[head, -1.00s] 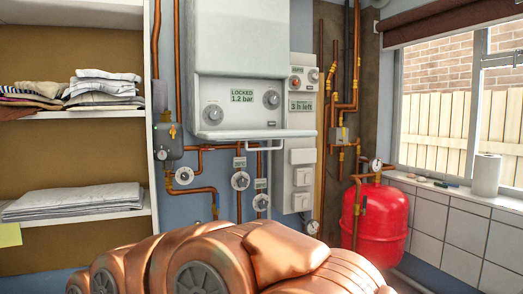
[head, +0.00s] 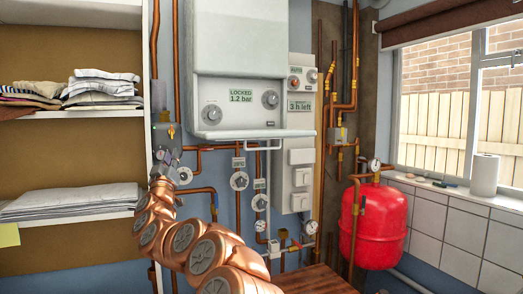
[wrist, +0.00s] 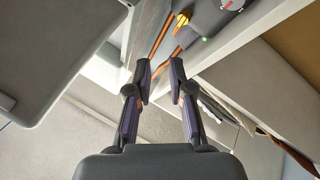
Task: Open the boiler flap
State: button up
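The white boiler (head: 241,45) hangs on the back wall in the head view. Its lower front has a display reading "LOCKED 1.2 bar" (head: 241,96), one dial (head: 212,114) at the left and another (head: 270,99) at the right. A pale ledge (head: 255,134) juts out along its bottom; I cannot tell if this is the flap. My gripper (head: 162,102) is raised left of the boiler, in front of the grey box, apart from the boiler. In the wrist view my gripper (wrist: 158,72) is open, with nothing between its fingers.
White shelving (head: 80,116) with folded linen stands close left of my gripper. Copper pipes and gauges run below the boiler. A side panel (head: 300,105) reads "3 h left". A red tank (head: 368,225) stands right. The wrist view shows a grey box with a knob (wrist: 232,5).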

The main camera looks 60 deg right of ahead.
jog(key=s+d+f+m+g+h, duration=0.1)
jog(key=s+d+m+g+h, duration=0.45)
jog(key=s+d+g, duration=0.3)
jog(key=m+g, duration=0.8)
jog(key=g, duration=0.8)
send_near(264, 148)
jog(key=d+r, duration=0.1)
jog(key=d, duration=0.1)
jog(key=shift+n+h, duration=0.35)
jog(key=shift+s+p+x, duration=0.15)
jog(key=shift+p+x, duration=0.4)
jog(key=shift+x, duration=1.5)
jog(key=shift+s+p+x, duration=0.15)
jog(key=shift+p+x, duration=0.4)
jog(key=shift+x, duration=1.45)
jog(key=shift+f, duration=0.15)
grip_shut()
